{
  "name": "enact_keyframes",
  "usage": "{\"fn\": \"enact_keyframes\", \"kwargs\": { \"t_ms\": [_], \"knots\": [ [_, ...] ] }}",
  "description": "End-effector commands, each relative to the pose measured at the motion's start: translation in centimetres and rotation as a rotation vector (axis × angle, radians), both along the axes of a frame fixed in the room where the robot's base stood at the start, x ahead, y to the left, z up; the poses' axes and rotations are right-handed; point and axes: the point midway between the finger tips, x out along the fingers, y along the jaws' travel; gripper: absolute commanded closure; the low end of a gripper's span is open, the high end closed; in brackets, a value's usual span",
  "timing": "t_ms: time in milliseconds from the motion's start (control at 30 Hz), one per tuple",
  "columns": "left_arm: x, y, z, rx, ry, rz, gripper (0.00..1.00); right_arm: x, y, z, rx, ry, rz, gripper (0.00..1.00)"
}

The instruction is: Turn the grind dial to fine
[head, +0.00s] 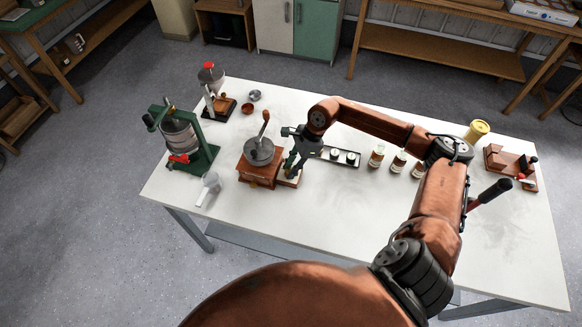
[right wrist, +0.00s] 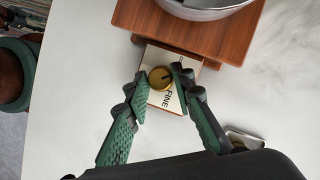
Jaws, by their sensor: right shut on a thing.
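The coffee grinder is a wooden box (head: 258,172) with a grey metal hopper and a crank on top; its wooden edge (right wrist: 190,35) shows at the top of the right wrist view. A pale plate (right wrist: 196,72) lies beside it, with the word FINE printed on it. The grind dial is a small round brass knob (right wrist: 158,84) on this plate. My right gripper (right wrist: 161,80) is shut on the dial, one fingertip at each side. In the head view the right gripper (head: 289,172) is at the grinder's right side and hides the dial. My left gripper is not in view.
A green press (head: 183,140) and a red-topped grinder (head: 212,85) stand to the left. A white scoop (head: 209,186) lies in front. A dark tray (head: 342,157) and several jars (head: 377,156) are right of the gripper. The table's front is mostly clear.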

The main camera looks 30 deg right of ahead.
Motion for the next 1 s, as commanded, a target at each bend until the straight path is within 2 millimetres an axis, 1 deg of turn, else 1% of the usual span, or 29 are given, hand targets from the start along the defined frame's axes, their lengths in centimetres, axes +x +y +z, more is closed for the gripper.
{"fn": "enact_keyframes", "kwargs": {
  "t_ms": [33,500,767,1000],
  "knots": [
    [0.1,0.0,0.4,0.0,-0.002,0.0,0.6,-0.2,0.0,0.2,0.0,-0.001,-0.042,1.0],
    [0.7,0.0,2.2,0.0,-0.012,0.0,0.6,-0.3,0.2,0.3,0.0,-0.003,-0.486,1.0],
    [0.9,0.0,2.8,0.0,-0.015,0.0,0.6,-0.3,0.4,0.2,0.001,-0.004,-0.731,1.0],
    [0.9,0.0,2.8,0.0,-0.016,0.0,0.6,-0.3,0.6,0.1,0.003,-0.003,-0.96,1.0]
  ]
}}
